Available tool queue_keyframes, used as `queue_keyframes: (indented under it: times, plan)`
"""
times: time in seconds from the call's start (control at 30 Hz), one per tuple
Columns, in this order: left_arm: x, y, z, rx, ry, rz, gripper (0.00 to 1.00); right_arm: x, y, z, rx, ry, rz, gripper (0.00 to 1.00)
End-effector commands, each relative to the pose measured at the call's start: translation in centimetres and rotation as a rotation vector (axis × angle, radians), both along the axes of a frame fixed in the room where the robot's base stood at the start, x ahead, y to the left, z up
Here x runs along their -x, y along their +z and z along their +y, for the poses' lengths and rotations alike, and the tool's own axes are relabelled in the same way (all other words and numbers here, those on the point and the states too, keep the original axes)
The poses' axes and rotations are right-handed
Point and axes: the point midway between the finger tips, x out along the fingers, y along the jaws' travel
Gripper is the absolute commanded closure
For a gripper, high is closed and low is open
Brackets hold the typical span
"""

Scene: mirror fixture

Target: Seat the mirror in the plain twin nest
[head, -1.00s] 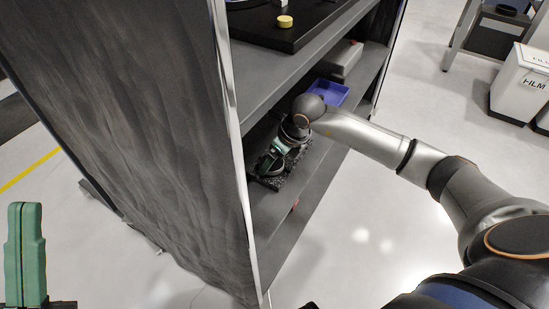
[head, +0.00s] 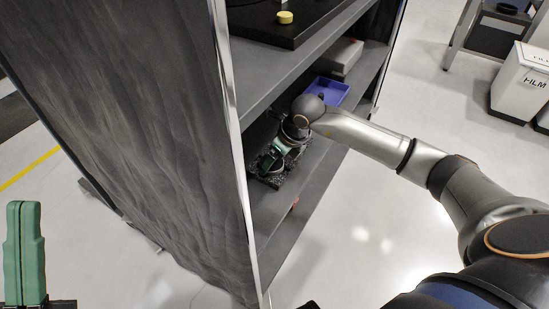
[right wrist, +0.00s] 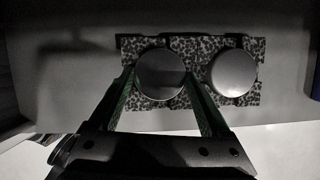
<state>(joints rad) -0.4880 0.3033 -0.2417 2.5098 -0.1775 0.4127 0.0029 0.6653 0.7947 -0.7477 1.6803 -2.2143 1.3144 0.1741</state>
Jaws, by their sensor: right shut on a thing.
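The speckled black-and-white fixture (right wrist: 198,100) lies on the shelf and carries two round places side by side. In the right wrist view, a dark round mirror (right wrist: 160,76) is at the left place, between the green fingertips of my right gripper (right wrist: 160,80), which is shut on it. Whether it rests on the fixture or is just above it, I cannot tell. A lighter round disc surface (right wrist: 233,72) fills the right place. In the head view the fixture (head: 268,180) is partly hidden by my right gripper (head: 268,160). My left gripper (head: 25,206) is shut and empty, far left.
A blue tray (head: 330,90) and a grey box (head: 343,55) stand farther back on the shelf. An upper board with a yellow puck (head: 285,18) overhangs. The dark side panel (head: 130,120) stands between my two arms. The shelf's front is mostly clear.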

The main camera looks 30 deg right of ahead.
Motion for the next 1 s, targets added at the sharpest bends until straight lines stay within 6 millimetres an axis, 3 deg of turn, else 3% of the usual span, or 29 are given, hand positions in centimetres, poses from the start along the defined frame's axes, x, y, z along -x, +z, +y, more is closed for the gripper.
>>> queue_keyframes:
  times: [0.37, 0.4, 0.53, 0.8, 1.0]
  plan:
    - [0.0, -0.1, 0.0, -0.001, -0.001, 0.0, 1.0, 0.0, -0.1, 0.0, -0.001, -0.001, -0.001, 0.82]
    - [0.0, -0.1, 0.0, -0.001, -0.001, 0.0, 1.0, 0.0, -0.1, 0.0, 0.0, 0.0, -0.001, 0.14]
    - [0.0, -0.1, 0.0, -0.002, -0.001, 0.0, 1.0, 0.0, -0.1, 0.0, 0.0, 0.0, -0.001, 0.0]
    - [0.0, 0.0, -0.1, -0.005, -0.003, 0.0, 1.0, 0.0, 0.0, 0.0, 0.0, 0.0, 0.001, 0.0]
    - [0.0, 1.0, -0.1, -0.006, -0.004, 0.0, 1.0, 0.0, 1.3, 0.0, 0.001, 0.0, 0.0, 0.0]
